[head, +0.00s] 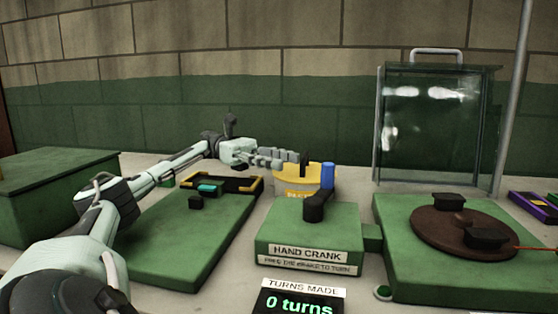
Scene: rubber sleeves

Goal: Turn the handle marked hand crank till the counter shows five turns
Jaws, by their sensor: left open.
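The hand crank is a green box (310,226) with the label HAND CRANK (308,254) on its front; a smaller line under it seems to mention the brake. A dark crank arm (317,205) on top carries an upright blue handle (327,175). Behind the box is a yellow part (312,179) with a small label, hard to read. My left gripper (297,158) is open, just above or behind the yellow part and left of the blue handle; contact is unclear. The counter (299,304) in front reads 0 turns. My right gripper is out of view.
A green board (205,240) with a black and yellow frame lies left, beside a green box (40,190). At right, a green base (405,275) carries a brown disc (450,230) with black blocks. A glass case (435,130) and a grey pole (513,100) stand behind.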

